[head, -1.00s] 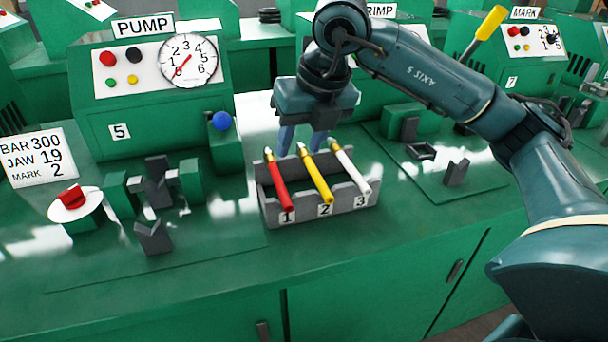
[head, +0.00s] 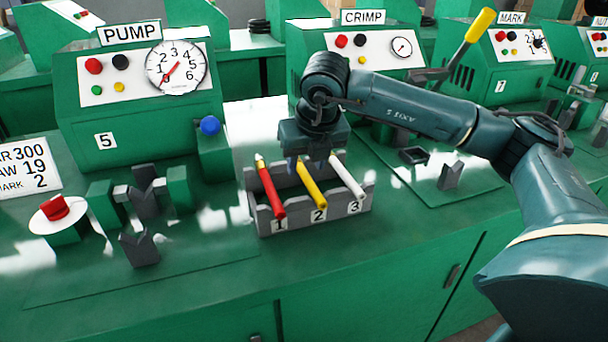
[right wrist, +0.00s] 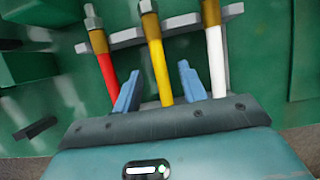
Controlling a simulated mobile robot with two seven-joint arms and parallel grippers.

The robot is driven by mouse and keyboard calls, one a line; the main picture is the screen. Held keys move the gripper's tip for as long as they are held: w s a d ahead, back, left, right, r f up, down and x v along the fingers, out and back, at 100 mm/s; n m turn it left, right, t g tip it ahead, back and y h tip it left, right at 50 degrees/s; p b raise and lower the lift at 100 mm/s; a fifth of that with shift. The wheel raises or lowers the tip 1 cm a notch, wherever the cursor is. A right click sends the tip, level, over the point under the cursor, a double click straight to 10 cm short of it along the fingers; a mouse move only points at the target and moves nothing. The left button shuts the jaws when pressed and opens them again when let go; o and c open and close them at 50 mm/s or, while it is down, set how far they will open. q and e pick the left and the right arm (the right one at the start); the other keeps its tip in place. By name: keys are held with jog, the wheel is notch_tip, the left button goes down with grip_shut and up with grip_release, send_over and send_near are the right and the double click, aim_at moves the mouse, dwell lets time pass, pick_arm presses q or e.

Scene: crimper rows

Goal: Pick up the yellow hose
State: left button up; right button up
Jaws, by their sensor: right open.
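The yellow hose (head: 311,187) leans in slot 2 of a grey rack (head: 264,219), between a red hose (head: 270,190) in slot 1 and a white hose (head: 347,178) in slot 3. My right gripper (head: 310,165) is open, pointing down over the rack at the upper end of the yellow hose. In the right wrist view the yellow hose (right wrist: 158,62) runs between the two blue fingers of the gripper (right wrist: 160,85), with a gap to each side. The red hose (right wrist: 106,68) and white hose (right wrist: 216,62) lie outside the fingers. My left gripper is not in view.
The green PUMP machine (head: 135,125) with a gauge stands left of the rack, a blue knob (head: 210,125) beside it. Dark clamp blocks (head: 140,248) and a red knob (head: 54,207) are at left. The CRIMP machine stands behind my arm. The bench front is clear.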

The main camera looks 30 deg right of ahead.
aim_at(304, 175)
jog(key=shift+x, duration=1)
jog(key=shift+f+b, duration=0.25)
jog(key=shift+b, duration=0.2)
jog(key=shift+c, duration=0.3)
grip_shut()
